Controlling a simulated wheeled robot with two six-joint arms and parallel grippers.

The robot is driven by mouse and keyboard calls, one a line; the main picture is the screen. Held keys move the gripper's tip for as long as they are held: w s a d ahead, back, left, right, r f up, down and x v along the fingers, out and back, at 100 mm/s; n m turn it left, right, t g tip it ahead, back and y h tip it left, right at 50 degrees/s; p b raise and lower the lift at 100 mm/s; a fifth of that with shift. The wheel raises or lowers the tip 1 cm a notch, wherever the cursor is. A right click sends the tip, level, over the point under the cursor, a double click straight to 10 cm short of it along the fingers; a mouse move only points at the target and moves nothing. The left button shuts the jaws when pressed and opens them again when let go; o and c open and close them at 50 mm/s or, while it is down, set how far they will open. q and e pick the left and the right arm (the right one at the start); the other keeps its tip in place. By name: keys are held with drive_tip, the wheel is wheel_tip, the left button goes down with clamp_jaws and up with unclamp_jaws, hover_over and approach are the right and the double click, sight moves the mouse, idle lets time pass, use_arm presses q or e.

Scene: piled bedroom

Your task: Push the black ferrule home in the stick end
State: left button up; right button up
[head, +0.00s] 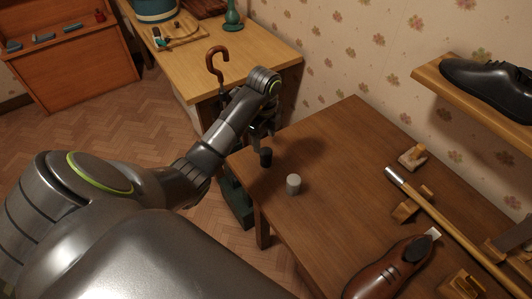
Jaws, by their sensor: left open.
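The black ferrule (265,158) is a small dark cylinder standing upright near the left edge of the brown table (335,145). My left gripper (262,139) is open, just behind and above the ferrule in the picture; I cannot tell whether it touches it. The stick (445,225) lies slanting across the right of the table on wooden rests. My right gripper is not in view.
A grey cylinder (293,184) stands beside the ferrule. A brown shoe (388,268) lies at the front, and a wooden block (413,157) sits toward the wall. A shelf (470,100) with a black shoe overhangs the right. The table's middle is clear.

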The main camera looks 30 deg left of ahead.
sight(266, 151)
use_arm(q)
drive_tip(key=shift+w+f+b, duration=0.1)
drive_tip(key=shift+f+b, duration=1.2)
drive_tip(key=shift+f, duration=0.45)
drive_tip(key=shift+d+f, duration=0.1)
drive_tip(key=shift+f, duration=0.25)
wheel_tip(266, 151, down, 2)
drive_tip(key=shift+w+f+p, duration=0.1)
drive_tip(key=shift+w+p, duration=0.05)
drive_tip(key=shift+p, duration=0.25)
drive_tip(key=shift+f, duration=0.45)
